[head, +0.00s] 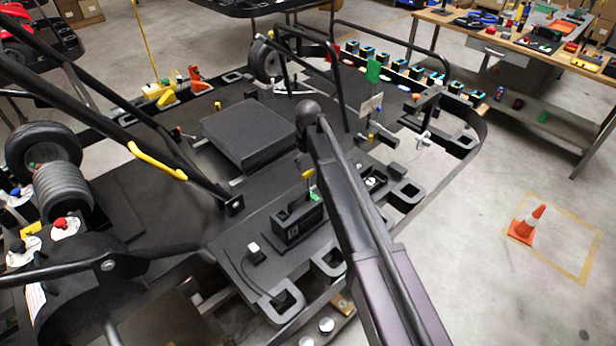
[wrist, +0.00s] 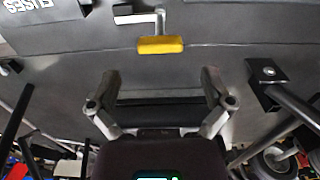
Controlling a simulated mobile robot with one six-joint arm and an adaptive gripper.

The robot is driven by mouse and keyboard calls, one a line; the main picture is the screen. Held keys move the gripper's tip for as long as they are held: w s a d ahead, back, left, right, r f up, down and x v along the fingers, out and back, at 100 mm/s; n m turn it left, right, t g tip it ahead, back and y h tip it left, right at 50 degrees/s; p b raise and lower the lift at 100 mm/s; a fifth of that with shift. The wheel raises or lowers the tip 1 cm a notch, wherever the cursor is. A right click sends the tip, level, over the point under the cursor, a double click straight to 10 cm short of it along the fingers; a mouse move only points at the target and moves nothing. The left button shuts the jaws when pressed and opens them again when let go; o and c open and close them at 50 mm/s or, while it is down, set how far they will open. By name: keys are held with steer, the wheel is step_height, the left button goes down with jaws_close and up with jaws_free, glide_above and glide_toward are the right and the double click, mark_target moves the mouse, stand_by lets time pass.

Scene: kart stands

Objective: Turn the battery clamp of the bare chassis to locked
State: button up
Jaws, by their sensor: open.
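A lever with a yellow grip (wrist: 160,45) on a bent grey rod shows in the wrist view, just beyond my fingertips and near the middle. It looks like the clamp lever, but no label on it confirms this. My gripper (wrist: 160,82) is open and empty, its two fingers spread on either side below the yellow grip and apart from it. In the head view my arm crosses the chassis (head: 130,205) and hides the gripper. A yellow-topped lever (head: 308,174) stands by a small black box (head: 297,220) left of my arm; I cannot tell whether it is the same lever.
A panel marked FUSES (wrist: 32,8) lies at the wrist view's upper left. Black frame tubes (wrist: 285,100) rise on the right. In the head view a large black box (head: 250,130) sits mid-chassis. A workbench (head: 510,45) and a cone (head: 526,225) stand right, with clear floor between.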

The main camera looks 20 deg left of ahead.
mark_target(308, 172)
steer(key=shift+f+b, duration=2.05)
steer(key=shift+f, duration=0.3)
steer(key=c, duration=1.3)
